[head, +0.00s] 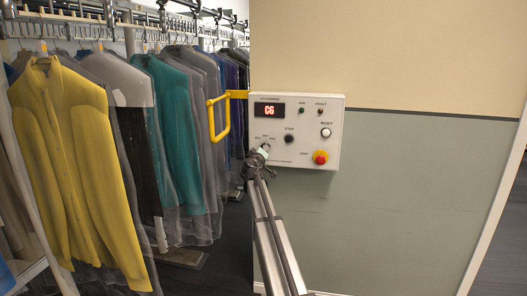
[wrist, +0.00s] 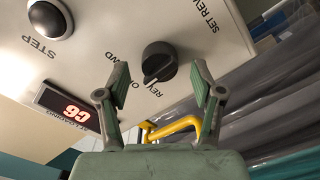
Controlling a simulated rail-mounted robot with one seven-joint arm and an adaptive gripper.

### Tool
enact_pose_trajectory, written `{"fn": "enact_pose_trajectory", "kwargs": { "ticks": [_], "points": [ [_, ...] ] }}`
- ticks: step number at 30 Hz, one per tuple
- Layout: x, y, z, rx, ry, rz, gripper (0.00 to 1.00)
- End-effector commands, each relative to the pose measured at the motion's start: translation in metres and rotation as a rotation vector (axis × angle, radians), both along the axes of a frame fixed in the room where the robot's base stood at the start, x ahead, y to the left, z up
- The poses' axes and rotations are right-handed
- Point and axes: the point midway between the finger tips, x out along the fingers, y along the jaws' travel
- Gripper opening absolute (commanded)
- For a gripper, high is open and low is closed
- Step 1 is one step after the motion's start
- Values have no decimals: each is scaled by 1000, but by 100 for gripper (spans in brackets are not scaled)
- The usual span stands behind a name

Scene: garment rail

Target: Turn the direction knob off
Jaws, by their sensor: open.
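The direction knob is a round black knob (wrist: 160,61) on the light control panel (head: 322,112), with FWD, OFF and REV lettering around it. In the wrist view its ridge slants down toward the REV lettering. My gripper (wrist: 163,78) is open, with one finger on each side of the knob in that view; I see no finger touching it. In the head view my gripper (head: 262,150) is at the panel's lower left and covers most of the knob.
The panel also has a red display (head: 270,111) reading C6, a black STEP button (head: 289,138), a white RESET button (head: 326,132) and a red emergency stop (head: 320,157). A yellow bracket (head: 213,120) juts out at left, beside hanging garments (head: 80,150).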

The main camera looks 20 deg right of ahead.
Motion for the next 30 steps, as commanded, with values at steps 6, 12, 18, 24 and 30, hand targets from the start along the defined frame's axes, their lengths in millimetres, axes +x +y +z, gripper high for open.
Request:
{"fn": "enact_pose_trajectory", "kwargs": {
  "ticks": [6,12,18,24,30],
  "points": [
    [-31,20,0,0,-1,1,67],
    [-63,43,0,-1,0,1,67],
    [-85,59,0,-2,0,2,67],
    [-90,64,1,-1,0,1,67],
    [-89,63,1,-2,-1,0,67]
  ]
}}
